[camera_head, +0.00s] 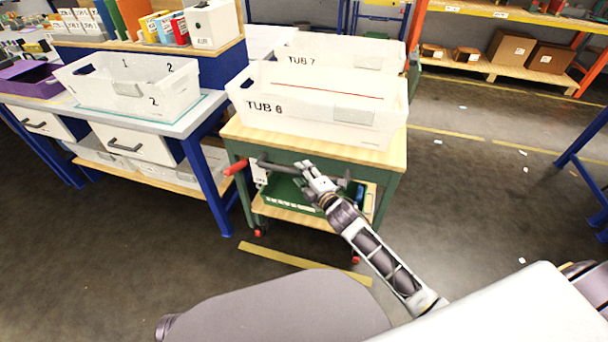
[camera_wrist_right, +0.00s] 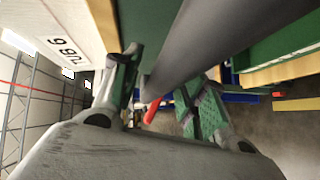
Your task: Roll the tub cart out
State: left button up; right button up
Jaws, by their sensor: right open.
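The tub cart has a wooden top (camera_head: 250,134) on a green frame (camera_head: 388,196), with red-marked casters below. It carries white tub 6 (camera_head: 310,110), and white tub 7 (camera_head: 360,54) stands behind it. A dark push bar (camera_head: 280,168) crosses the cart's near side. A red lever (camera_head: 236,163) sticks out at its left end. My right gripper (camera_head: 303,172) is open at the bar. In the right wrist view, the bar (camera_wrist_right: 190,45) runs between the spread fingers (camera_wrist_right: 160,85). I cannot tell whether they touch it. My left gripper is out of view.
A workbench (camera_head: 190,122) with blue legs and another white tub (camera_head: 128,88) stands close on the cart's left. A green bin (camera_head: 285,195) sits on the cart's lower shelf. Orange shelving (camera_head: 490,66) is at the back right. Floor is open in front and right of the cart.

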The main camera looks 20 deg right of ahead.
grip_shut()
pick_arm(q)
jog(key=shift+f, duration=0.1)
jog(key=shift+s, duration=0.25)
pick_arm(e)
jog(key=shift+s+a+f, duration=0.1)
jog(key=shift+a, duration=0.05)
